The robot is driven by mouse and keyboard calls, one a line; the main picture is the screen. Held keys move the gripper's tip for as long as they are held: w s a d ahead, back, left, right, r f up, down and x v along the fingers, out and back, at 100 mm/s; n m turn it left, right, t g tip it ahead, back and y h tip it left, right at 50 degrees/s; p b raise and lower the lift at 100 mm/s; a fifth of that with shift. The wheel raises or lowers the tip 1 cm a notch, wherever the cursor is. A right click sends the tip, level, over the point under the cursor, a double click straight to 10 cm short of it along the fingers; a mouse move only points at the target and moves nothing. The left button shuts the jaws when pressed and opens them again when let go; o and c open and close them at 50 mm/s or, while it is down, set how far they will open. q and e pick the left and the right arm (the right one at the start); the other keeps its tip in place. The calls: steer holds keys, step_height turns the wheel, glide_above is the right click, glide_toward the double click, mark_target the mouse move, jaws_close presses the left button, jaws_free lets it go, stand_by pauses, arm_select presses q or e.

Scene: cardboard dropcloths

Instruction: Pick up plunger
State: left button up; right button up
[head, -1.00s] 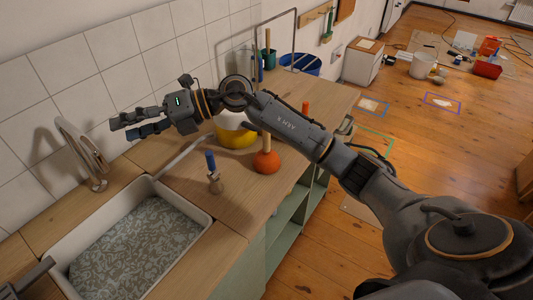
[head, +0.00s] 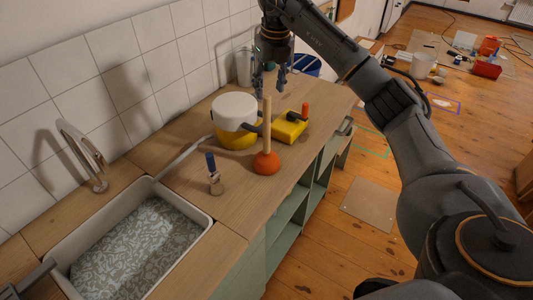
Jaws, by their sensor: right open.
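The plunger stands upright on the wooden counter, with an orange-red rubber cup (head: 266,163) and a pale wooden handle (head: 267,122). My right gripper (head: 269,88) points down just above the plunger, its fingers apart near the top of the handle. It looks empty, and I cannot tell whether the handle tip is between the fingers. My left gripper does not show clearly; only a dark part of mine is at the lower left edge.
A white and yellow pot (head: 235,115) stands left of the plunger. A yellow item (head: 289,127) with a red-topped piece is behind it. A blue-handled brush (head: 213,175) stands to the left, near the sink (head: 205,216). A blue bucket (head: 309,66) is farther back. The counter's front edge is close.

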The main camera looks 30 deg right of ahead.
mark_target(268, 96)
steer(key=f, duration=0.3)
steer(key=shift+w+f, duration=0.15)
steer(key=shift+w, duration=0.1)
steer(key=shift+a+f+p, duration=0.1)
steer(key=shift+f+p, duration=0.4)
steer(key=shift+p, duration=0.2)
steer(key=f+p, duration=0.1)
steer(key=f, duration=0.2)
steer(key=shift+w+a+f+p, duration=0.15)
steer(key=shift+w+f+p, duration=0.1)
steer(key=shift+w+p, duration=0.1)
steer(key=shift+f, duration=0.45)
steer(key=shift+c, duration=0.4)
steer(key=shift+r, duration=0.1)
jaws_close()
